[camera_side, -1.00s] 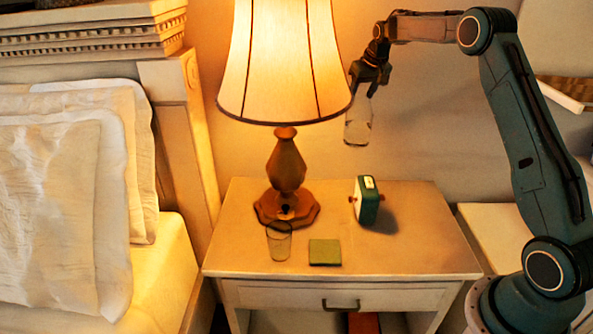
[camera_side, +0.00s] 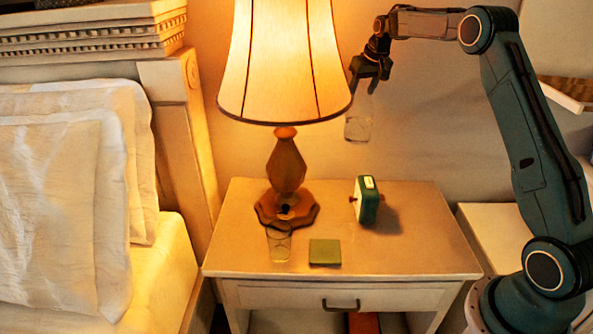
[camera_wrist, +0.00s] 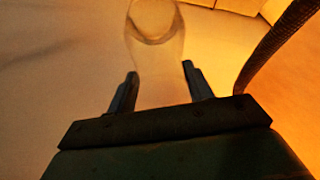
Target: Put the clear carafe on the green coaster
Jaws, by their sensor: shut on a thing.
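The clear carafe (camera_side: 358,126) hangs upright in my gripper (camera_side: 364,84), high above the back of the nightstand and right of the lampshade. My gripper is shut on its upper part. In the wrist view the see-through carafe (camera_wrist: 157,50) shows between the two fingers of my gripper (camera_wrist: 160,88). The green coaster (camera_side: 325,252) is a flat square near the nightstand's front edge, bare, below and to the left of the carafe.
On the nightstand (camera_side: 420,250), a clear glass (camera_side: 279,243) stands just left of the coaster. A lamp (camera_side: 287,165) with a wide shade stands behind them. A small green and white box-like object (camera_side: 367,201) stands behind and right of the coaster. The nightstand's right side is clear.

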